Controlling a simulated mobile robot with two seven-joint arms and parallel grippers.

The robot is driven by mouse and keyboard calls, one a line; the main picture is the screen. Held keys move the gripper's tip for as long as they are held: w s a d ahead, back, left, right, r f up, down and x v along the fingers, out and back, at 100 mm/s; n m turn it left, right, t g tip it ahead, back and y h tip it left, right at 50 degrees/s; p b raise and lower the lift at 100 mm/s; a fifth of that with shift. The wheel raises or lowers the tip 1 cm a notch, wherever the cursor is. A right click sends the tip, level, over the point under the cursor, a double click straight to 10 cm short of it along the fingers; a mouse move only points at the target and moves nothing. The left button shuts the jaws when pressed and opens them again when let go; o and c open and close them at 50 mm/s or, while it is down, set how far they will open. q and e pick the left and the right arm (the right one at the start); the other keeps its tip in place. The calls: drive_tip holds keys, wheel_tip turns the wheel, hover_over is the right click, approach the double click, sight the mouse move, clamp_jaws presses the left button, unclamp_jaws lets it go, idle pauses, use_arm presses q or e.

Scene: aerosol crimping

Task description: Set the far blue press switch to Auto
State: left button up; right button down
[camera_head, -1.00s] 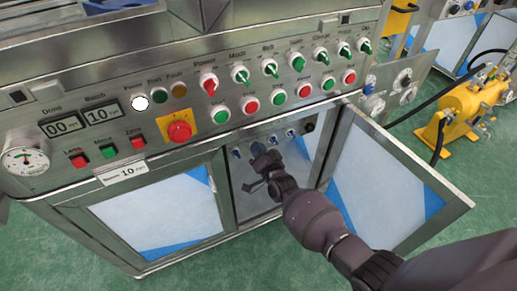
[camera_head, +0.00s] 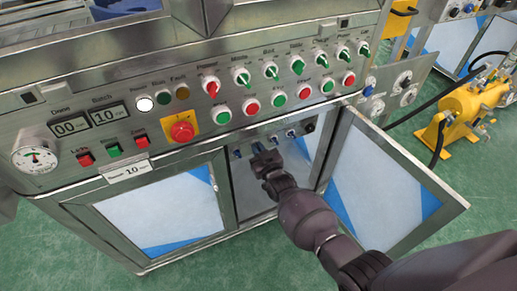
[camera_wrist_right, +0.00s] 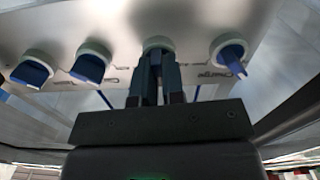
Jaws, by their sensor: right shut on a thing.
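A row of blue switches is on the panel inside the open bay under the main control panel. In the head view one blue switch (camera_head: 237,153) is left of my right gripper (camera_head: 258,150), and others (camera_head: 291,133) are to its right. In the right wrist view my right gripper (camera_wrist_right: 158,78) is shut on a blue switch in a pale round collar (camera_wrist_right: 157,44). Its fingers hide most of that knob. Blue switches (camera_wrist_right: 88,67) and (camera_wrist_right: 31,72) are to the left, and one (camera_wrist_right: 231,57) to the right. The held switch's label is unreadable. My left gripper is not in view.
The open cabinet door (camera_head: 385,185) stands right of the bay, close to my right arm. A yellow pump (camera_head: 465,108) stands on the floor at right.

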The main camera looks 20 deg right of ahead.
use_arm(q)
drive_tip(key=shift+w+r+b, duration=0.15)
drive_tip(key=shift+b, duration=0.15)
use_arm(e)
drive_tip(key=shift+a+f+n, duration=0.1)
drive_tip(key=shift+a+n, duration=0.05)
drive_tip(key=shift+n, duration=3.65)
drive_tip(key=c, duration=1.2)
unclamp_jaws()
